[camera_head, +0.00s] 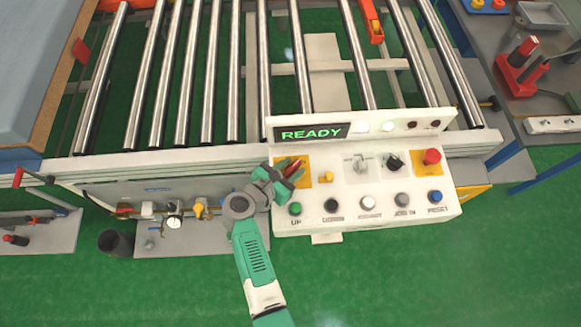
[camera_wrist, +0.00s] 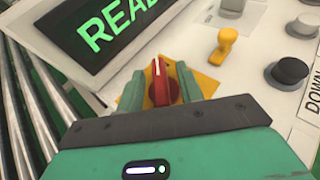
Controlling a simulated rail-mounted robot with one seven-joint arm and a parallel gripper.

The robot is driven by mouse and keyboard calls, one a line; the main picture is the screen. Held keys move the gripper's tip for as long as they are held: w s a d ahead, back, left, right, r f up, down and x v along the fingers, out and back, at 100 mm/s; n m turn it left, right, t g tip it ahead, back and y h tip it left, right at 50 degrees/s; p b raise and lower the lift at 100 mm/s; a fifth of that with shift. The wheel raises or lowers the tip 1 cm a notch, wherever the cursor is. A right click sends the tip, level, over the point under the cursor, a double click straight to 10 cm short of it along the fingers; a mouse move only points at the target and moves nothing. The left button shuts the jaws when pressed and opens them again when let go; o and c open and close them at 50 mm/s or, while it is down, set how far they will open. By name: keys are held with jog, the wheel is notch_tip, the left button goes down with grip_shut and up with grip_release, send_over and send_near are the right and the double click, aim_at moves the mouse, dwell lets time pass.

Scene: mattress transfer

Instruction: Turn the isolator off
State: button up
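The isolator is a red rotary handle on a yellow plate at the left end of the control panel (camera_head: 344,173). In the wrist view the red isolator handle (camera_wrist: 160,84) stands between my two green fingers, its white-marked ridge pointing up in the picture. My gripper (camera_wrist: 160,90) is open around the handle, with a visible gap on each side. In the head view my gripper (camera_head: 282,180) is over the yellow plate (camera_head: 305,171) and partly hides the handle. The panel display (camera_head: 308,133) reads READY in green.
A yellow key-like switch (camera_head: 326,177) sits just right of the isolator. A black selector (camera_head: 395,161), a red mushroom button (camera_head: 431,157) and a row of labelled push buttons (camera_head: 367,202) share the panel. The roller conveyor (camera_head: 206,80) lies behind.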

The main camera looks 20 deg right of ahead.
jog(key=shift+c, duration=0.5)
grip_shut()
